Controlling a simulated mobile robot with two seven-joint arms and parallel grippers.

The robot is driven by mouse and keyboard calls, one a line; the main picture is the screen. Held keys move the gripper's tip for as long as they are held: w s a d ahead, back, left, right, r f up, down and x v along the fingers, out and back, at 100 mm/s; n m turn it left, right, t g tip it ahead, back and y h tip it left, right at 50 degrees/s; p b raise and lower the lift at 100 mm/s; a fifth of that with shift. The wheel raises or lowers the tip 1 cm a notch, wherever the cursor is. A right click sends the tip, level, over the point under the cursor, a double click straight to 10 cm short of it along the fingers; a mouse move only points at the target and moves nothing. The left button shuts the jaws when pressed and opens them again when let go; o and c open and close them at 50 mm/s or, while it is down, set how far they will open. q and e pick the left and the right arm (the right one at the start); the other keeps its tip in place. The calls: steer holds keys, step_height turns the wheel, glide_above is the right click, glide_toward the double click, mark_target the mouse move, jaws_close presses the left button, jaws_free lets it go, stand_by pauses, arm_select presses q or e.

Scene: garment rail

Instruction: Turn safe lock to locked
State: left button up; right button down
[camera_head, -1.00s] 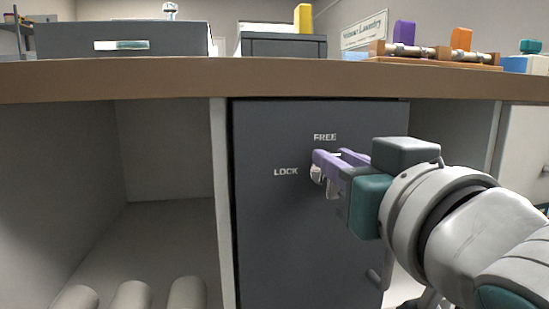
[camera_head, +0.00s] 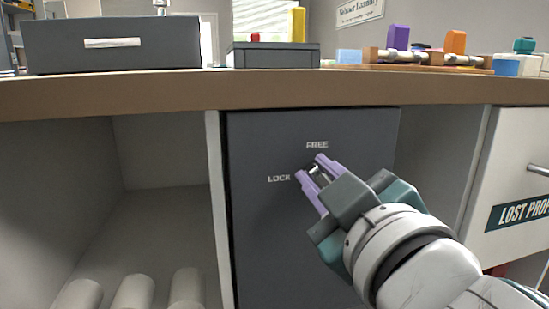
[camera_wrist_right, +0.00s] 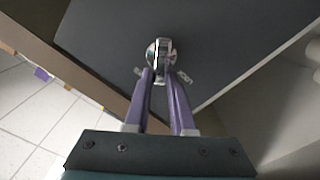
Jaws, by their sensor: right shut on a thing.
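The safe door (camera_head: 270,240) is a dark grey panel under the counter, with a white FREE mark (camera_head: 317,145) above and a LOCK mark (camera_head: 279,178) to the left. My right gripper (camera_head: 309,167) reaches in from the lower right, its two purple fingers shut on the metal lock knob (camera_wrist_right: 158,52) between these marks. In the right wrist view the fingertips (camera_wrist_right: 159,73) lie either side of the knob's lower part. The fingers mostly hide the knob in the head view, so I cannot tell exactly where it points. My left gripper is not in view.
The brown counter edge (camera_head: 150,92) runs above the safe. An open compartment (camera_head: 165,150) with pale rolls is at the left. A white lost-property drawer (camera_head: 500,170) is at the right. Boxes and coloured blocks stand on the counter.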

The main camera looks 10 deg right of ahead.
steer(key=shift+a+f+n+p, duration=0.15)
steer(key=shift+f+n, duration=0.15)
steer(key=shift+n, duration=1.4)
steer(key=shift+a+f+n+p, duration=0.15)
steer(key=shift+f+n, duration=0.1)
steer(key=shift+n, duration=1.45)
steer(key=shift+a+f+n+p, duration=0.15)
steer(key=shift+f+n, duration=0.15)
steer(key=shift+n, duration=1.4)
steer(key=c, duration=0.8)
jaws_free()
steer(key=shift+o, duration=0.2)
